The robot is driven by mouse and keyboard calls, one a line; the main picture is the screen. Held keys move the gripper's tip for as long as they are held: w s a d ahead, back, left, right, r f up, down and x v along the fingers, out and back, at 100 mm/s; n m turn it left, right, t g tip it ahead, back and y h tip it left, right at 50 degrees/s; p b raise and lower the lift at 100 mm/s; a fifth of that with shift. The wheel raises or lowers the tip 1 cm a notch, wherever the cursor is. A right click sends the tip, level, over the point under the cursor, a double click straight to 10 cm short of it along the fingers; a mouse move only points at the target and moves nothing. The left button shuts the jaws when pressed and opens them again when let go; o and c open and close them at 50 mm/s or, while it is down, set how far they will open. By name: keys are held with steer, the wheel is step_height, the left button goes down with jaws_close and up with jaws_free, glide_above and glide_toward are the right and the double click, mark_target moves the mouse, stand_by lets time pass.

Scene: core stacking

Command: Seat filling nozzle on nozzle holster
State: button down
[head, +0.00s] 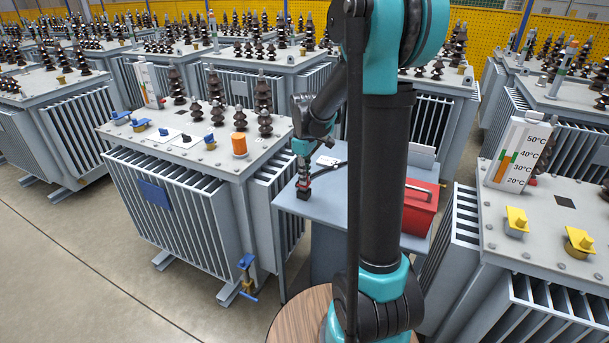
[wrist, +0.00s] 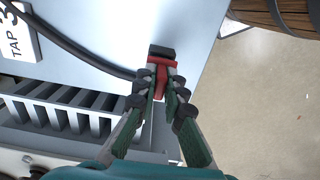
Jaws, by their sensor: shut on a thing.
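My gripper (wrist: 160,90) is shut on a red part, which I take to be the filling nozzle (wrist: 161,72), above the left edge of the grey-blue table (wrist: 110,35). In the head view my gripper (head: 303,178) points down there. A black block (wrist: 161,52) sits at the nozzle's far end; it also shows below the fingers in the head view (head: 302,194). I cannot tell whether this block is the nozzle's tip or the holster, or whether it touches the table. A black hose (wrist: 85,58) runs in from the left towards the nozzle.
A red box (head: 418,210) stands on the table's right side. A transformer with fins (head: 175,200) stands close on the left, with an orange cap (head: 239,145) on top. Another transformer (head: 545,230) is at right. A white "TAP" card (wrist: 18,35) lies by the hose.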

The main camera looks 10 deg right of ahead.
steer(key=shift+f, duration=0.95)
steer(key=c, duration=1.5)
jaws_free()
steer(key=shift+c, duration=0.2)
step_height(320, 180, up, 12)
steer(key=s+d+f+m+t, duration=0.2)
steer(key=s+f+m, duration=0.3)
steer(key=s, duration=0.6)
steer(key=s+d+f+m+t, duration=0.2)
steer(key=s+f+m, duration=0.3)
steer(key=s+f, duration=0.4)
steer(key=shift+s+m, duration=0.4)
steer(key=shift+s, duration=0.55)
